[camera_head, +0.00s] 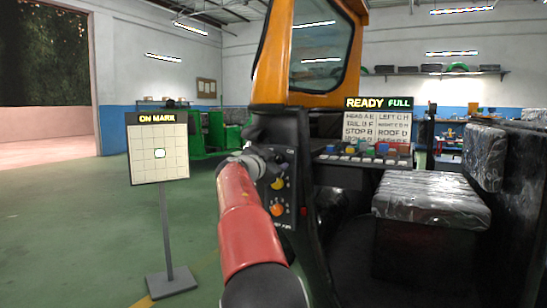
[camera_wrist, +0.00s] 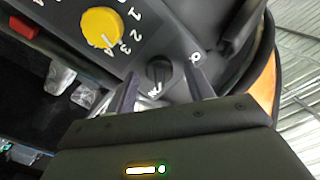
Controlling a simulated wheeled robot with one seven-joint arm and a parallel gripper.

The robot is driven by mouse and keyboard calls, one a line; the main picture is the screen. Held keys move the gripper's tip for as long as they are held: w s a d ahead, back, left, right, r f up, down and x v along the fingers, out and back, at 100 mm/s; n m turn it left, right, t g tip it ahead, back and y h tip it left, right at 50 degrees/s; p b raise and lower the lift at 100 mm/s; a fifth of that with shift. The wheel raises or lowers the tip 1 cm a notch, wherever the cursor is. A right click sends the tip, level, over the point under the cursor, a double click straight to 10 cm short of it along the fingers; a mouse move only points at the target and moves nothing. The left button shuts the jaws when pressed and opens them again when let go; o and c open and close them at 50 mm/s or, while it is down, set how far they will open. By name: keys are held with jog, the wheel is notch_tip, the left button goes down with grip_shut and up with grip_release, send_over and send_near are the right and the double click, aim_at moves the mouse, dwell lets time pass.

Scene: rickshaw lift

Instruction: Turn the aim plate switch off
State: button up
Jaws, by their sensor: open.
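A small black rotary knob (camera_wrist: 158,73) shows in the wrist view on the dark control panel, with white marks beside it. My gripper (camera_wrist: 165,78) is open, with one finger on each side of this knob; I cannot tell whether they touch it. In the head view my gripper (camera_head: 272,158) is at the upper part of the panel and hides this knob. The aim plate (camera_head: 159,153) is a pale grid board on a grey stand at the left. Its header reads "ON MARK", and one cell near its middle is lit.
Beside the knob is a yellow dial (camera_wrist: 102,27) with numbers, also on the panel in the head view (camera_head: 277,183). An orange dial (camera_head: 277,209) sits below. The lit sign (camera_head: 378,103) reads "READY FULL". A seat (camera_head: 432,197) stands at right. Green floor is clear around the stand.

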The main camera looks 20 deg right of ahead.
jog(key=shift+d, duration=0.1)
jog(key=c, duration=1)
jog(key=shift+o, duration=0.2)
jog(key=n+b, duration=0.1)
jog(key=n, duration=0.3)
jog(key=shift+f+n+b, duration=0.1)
jog(key=shift+n+b, duration=0.2)
jog(key=shift+b, duration=0.05)
jog(key=n, duration=0.4)
jog(key=shift+n, duration=0.3)
jog(key=n, duration=0.4)
jog(key=shift+n, duration=0.3)
jog(key=shift+w+n+p, duration=0.1)
jog(key=shift+n+p, duration=0.35)
jog(key=shift+n, duration=1.65)
